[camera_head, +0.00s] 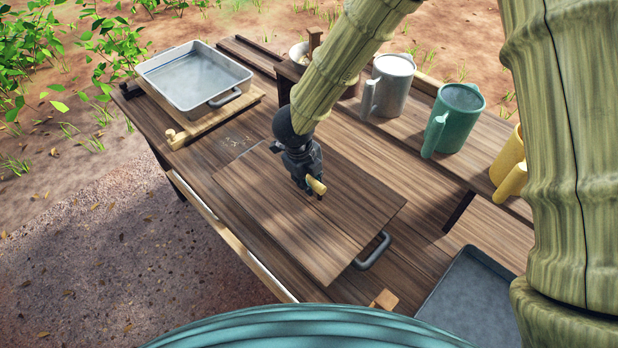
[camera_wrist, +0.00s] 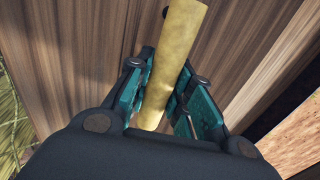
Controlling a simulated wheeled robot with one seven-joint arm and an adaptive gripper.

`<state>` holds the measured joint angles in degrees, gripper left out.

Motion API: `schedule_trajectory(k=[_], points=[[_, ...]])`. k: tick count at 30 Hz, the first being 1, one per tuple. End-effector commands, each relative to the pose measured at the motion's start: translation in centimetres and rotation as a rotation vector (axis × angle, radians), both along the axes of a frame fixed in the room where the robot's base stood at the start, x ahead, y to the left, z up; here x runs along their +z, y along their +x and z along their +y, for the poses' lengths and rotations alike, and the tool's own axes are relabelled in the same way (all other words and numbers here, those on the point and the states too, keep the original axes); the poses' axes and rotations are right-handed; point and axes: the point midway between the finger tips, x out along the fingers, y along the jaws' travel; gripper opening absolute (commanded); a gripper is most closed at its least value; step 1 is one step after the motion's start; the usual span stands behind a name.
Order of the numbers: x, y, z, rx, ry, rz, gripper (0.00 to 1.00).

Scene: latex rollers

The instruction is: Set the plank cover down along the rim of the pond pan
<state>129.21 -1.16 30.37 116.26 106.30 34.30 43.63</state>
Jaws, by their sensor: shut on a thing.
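The plank cover (camera_head: 340,225) is a wide brown wooden board, lying roughly flat over the middle of the bench. My gripper (camera_head: 311,180) is above it, shut on its yellow bar handle (camera_head: 317,187). In the wrist view, the teal fingers of my gripper (camera_wrist: 165,85) sit on both sides of the handle (camera_wrist: 178,45), with the board (camera_wrist: 90,60) behind. A grey loop handle (camera_head: 373,252) sticks out from under the board's right edge; the vessel it belongs to is hidden. I cannot tell whether the board touches a rim.
A grey rectangular pan (camera_head: 195,78) stands on a wooden stand (camera_head: 215,116) at the back left. Grey, green and yellow pitchers (camera_head: 390,85) (camera_head: 455,118) (camera_head: 509,165) line the right shelf. A dark tray (camera_head: 470,300) and a small wooden peg (camera_head: 384,299) are at the front right.

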Motion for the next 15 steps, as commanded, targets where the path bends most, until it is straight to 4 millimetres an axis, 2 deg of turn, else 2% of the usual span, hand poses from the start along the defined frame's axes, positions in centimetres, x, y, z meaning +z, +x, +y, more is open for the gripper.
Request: schedule_trajectory(k=[12, 13, 15], points=[[-1.0, 0.8, 0.0, 0.001, 0.000, 0.007, 0.00], [-1.0, 0.8, 0.0, 0.001, 0.000, 0.007, 0.25], [-0.9, 0.8, 0.0, 0.001, 0.000, 0.007, 0.38]])
